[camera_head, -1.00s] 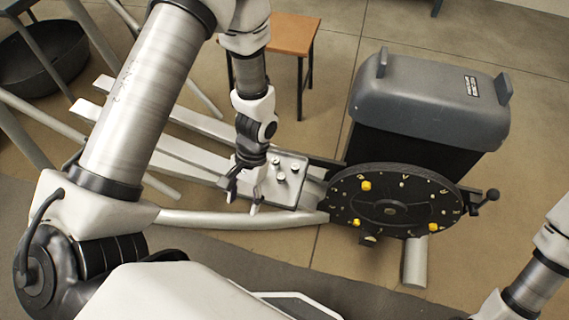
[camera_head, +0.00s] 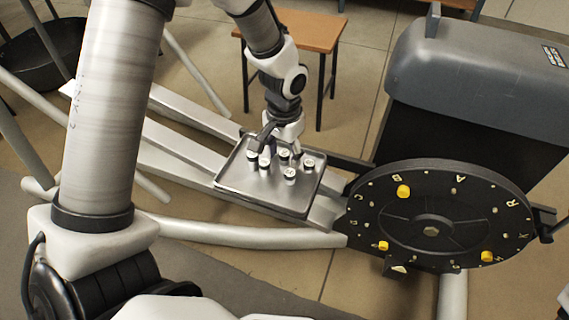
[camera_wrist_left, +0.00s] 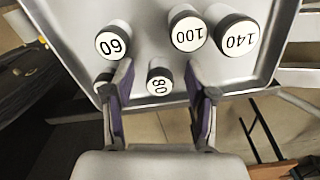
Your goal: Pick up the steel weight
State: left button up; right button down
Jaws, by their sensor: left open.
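Several small cylindrical weights with black bands and pale numbered tops stand upright on a metal tray (camera_head: 240,190). In the left wrist view the tops read 60 (camera_wrist_left: 112,43), 80 (camera_wrist_left: 159,84), 100 (camera_wrist_left: 187,34) and 140 (camera_wrist_left: 236,36); another weight is partly hidden behind the left finger. Which of them the task means, I cannot tell. My left gripper (camera_head: 281,140) is over the tray's far side, open and empty. In the left wrist view its fingers (camera_wrist_left: 161,95) are spread, with the 80 weight showing between them. My right gripper is out of view.
A black lettered disc (camera_head: 432,230) with yellow pegs stands right of the tray, with a grey-topped housing (camera_head: 480,75) behind it. The tray rests on pale rails (camera_head: 180,150). A wooden stool (camera_head: 290,32) stands behind, and a dark basin (camera_head: 45,55) is at far left.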

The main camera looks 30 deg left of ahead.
aim_at(283, 154)
pick_arm(q)
grip_shut()
notch_tip(283, 154, up, 10)
jog(key=p, duration=0.5)
jog(key=shift+s+f, duration=0.15)
jog(key=shift+f, duration=0.1)
jog(key=w+d+f, duration=0.2)
jog(key=w+d, duration=0.5)
jog(key=d, duration=0.3)
notch_tip(283, 154, up, 21)
jog(key=s+p, duration=0.2)
jog(key=p, duration=2.8)
jog(key=shift+s+a+f, duration=0.15)
jog(key=shift+a+f, duration=0.05)
jog(key=shift+a, duration=0.1)
